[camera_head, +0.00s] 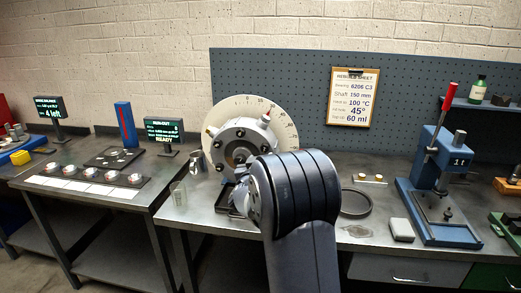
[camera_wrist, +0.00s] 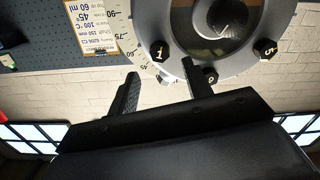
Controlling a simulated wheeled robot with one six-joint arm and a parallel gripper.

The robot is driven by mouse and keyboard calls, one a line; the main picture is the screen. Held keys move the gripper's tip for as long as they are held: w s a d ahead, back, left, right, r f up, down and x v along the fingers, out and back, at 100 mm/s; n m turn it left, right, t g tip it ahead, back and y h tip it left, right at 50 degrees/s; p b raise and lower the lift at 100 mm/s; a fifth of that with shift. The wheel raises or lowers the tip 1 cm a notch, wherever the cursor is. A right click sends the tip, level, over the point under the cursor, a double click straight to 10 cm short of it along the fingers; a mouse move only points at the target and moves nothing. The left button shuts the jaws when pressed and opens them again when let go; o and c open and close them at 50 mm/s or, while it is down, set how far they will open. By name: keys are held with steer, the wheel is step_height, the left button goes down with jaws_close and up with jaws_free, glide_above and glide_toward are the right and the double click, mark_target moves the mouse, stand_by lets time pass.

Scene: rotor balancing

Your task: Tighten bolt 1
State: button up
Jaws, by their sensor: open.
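The round metal rotor cover (camera_head: 238,136) stands upright in front of a pale graduated dial (camera_head: 217,115). My dark arm hides part of it and my gripper in the head view. In the wrist view, bolt 1 (camera_wrist: 159,50), a black hex head marked 1, sits on the cover's rim. It lies ahead of the gap between the fingertips. My gripper (camera_wrist: 160,68) is open, one finger on each side of that gap, with nothing between them. I cannot tell the distance to the bolt head. A second black bolt (camera_wrist: 210,75) lies just beyond the right finger.
Another numbered bolt (camera_wrist: 265,50) is at the right of the cover. A spec sheet (camera_head: 353,97) hangs on the pegboard (camera_head: 290,85).

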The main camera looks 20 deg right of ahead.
mark_target(264, 149)
steer(key=shift+p+x, duration=0.55)
steer(key=shift+x, duration=2.5)
steer(key=shift+c, duration=0.4)
steer(key=c, duration=0.9)
